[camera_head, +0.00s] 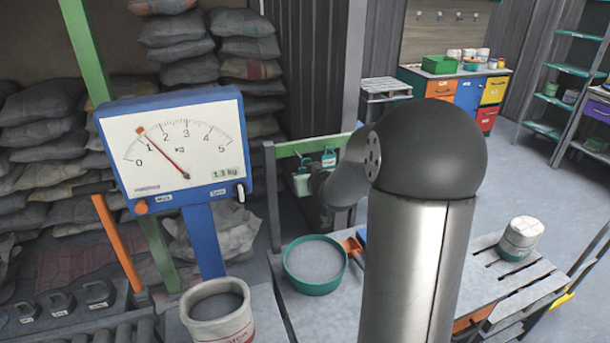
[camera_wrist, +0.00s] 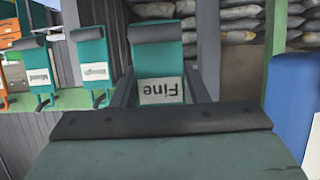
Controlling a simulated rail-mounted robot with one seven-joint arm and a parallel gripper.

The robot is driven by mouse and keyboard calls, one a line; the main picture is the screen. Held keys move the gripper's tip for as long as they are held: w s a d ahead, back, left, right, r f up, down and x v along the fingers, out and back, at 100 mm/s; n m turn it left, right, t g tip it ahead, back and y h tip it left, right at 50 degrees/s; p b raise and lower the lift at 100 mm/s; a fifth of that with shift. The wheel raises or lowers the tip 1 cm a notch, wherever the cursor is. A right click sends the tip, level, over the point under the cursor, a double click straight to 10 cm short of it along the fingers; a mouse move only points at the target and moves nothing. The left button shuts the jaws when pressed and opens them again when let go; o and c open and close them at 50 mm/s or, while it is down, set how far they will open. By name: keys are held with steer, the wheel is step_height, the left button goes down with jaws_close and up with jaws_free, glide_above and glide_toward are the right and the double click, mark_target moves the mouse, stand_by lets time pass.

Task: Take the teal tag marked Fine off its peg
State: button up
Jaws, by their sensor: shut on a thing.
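The teal tag marked Fine (camera_wrist: 162,62) is in the middle of the wrist view, its white label upside down. A grey finger of my gripper (camera_wrist: 162,78) lies along each side of it, and the gripper is shut on it. Two other teal tags, one on the far left (camera_wrist: 37,70) and one beside it (camera_wrist: 91,66), hang apart from my gripper. The peg behind the Fine tag is hidden. In the head view small teal tags (camera_head: 302,181) show at the green rail (camera_head: 310,145); my arm hides the Fine tag there.
A dark green panel with a dark band (camera_wrist: 165,122) fills the near part of the wrist view. The blue dial scale (camera_head: 175,150) stands left of the rail.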

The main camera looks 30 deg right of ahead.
steer(key=p+v, duration=0.1)
steer(key=v, duration=0.3)
steer(key=shift+s+r+p, duration=0.15)
steer(key=shift+s+p, duration=0.2)
stand_by(0.5)
